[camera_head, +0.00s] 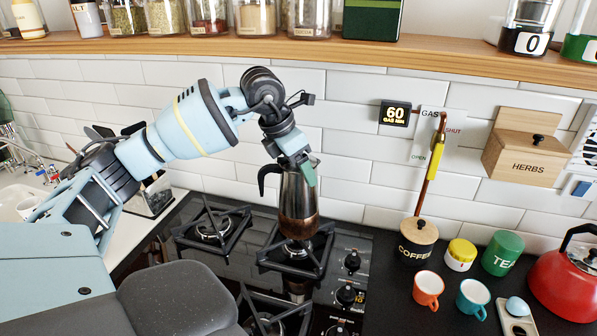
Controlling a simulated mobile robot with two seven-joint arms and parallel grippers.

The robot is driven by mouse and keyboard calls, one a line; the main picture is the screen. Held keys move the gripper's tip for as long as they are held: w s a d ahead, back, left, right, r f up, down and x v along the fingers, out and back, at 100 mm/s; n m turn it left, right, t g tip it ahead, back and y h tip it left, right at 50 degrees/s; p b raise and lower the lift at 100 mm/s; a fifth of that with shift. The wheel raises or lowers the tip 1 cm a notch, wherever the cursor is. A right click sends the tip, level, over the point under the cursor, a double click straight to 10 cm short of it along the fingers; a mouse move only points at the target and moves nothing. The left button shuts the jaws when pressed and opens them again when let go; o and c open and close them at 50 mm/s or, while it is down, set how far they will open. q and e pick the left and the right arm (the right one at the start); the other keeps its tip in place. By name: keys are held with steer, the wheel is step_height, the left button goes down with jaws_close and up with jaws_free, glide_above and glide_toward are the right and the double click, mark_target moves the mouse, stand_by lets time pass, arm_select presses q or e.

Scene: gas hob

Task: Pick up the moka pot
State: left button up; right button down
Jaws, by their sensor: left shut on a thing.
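The moka pot (297,205) is silver above and dark brown below, with a black handle at its left. It is upright over the back right burner (296,250) of the black gas hob. I cannot tell whether its base touches the burner grate. My left gripper (304,172) comes down from above and is shut on the moka pot at its top. The gripper covers part of the lid. My right gripper is not in view.
A coffee jar (416,243), a yellow jar (460,256), a tea jar (503,253), an orange cup (428,289), a teal cup (472,298) and a red kettle (568,280) stand right of the hob. A wooden shelf (440,50) with jars runs above.

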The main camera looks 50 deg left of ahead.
arm_select(q)
steer(key=s+d, duration=0.4)
steer(key=d, duration=0.2)
steer(key=s+d+r+b, duration=0.1)
steer(key=s+d, duration=0.3)
steer(key=d, duration=0.3)
steer(key=shift+d+r, duration=0.2)
steer(key=shift+r, duration=0.05)
steer(key=shift+s, duration=0.1)
